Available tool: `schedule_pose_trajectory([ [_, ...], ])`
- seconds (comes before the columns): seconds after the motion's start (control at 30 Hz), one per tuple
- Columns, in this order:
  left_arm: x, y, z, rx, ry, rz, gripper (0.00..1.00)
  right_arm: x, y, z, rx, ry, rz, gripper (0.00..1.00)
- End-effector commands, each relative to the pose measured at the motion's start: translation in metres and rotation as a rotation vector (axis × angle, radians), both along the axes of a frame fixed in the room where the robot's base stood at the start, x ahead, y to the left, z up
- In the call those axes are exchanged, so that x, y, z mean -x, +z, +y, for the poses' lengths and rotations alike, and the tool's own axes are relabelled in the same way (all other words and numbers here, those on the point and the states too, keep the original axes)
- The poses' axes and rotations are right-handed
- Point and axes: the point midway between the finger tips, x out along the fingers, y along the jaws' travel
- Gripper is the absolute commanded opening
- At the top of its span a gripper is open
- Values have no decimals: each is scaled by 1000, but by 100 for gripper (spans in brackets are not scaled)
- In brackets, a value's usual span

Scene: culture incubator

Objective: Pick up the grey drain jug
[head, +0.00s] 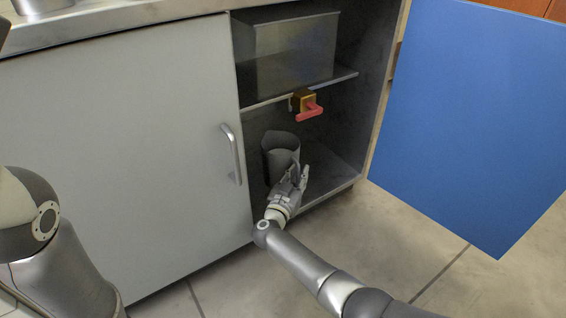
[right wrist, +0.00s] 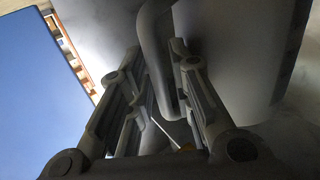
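The grey drain jug (head: 280,150) stands upright on the floor of the open cabinet bay, under a shelf, in the head view. My right gripper (head: 294,176) is at the front of the jug and hides part of its lower front. In the right wrist view the jug's pale wall (right wrist: 235,60) fills the upper right. Its curved handle (right wrist: 156,50) runs down between the two fingers of my right gripper (right wrist: 156,52). The fingers look open, one on each side of the handle; I cannot tell whether either touches it. My left gripper is not in view.
A valve with a red lever (head: 310,111) hangs under the shelf edge (head: 300,88), just above the jug. A grey bin (head: 290,50) sits on that shelf. A closed grey door (head: 120,150) borders the bay on the left. A blue door (head: 470,120) stands open on the right.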

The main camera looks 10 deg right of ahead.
Motion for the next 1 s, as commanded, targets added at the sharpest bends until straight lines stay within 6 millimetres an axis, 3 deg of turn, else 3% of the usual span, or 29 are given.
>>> schedule_pose_trajectory([
  [0.03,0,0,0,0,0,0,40,0,0,0,0,0,0,21],
  [0.2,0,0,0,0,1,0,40,0,0,0,-1,0,1,0],
  [1.0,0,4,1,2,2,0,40,-1,6,0,-2,0,-6,0],
])
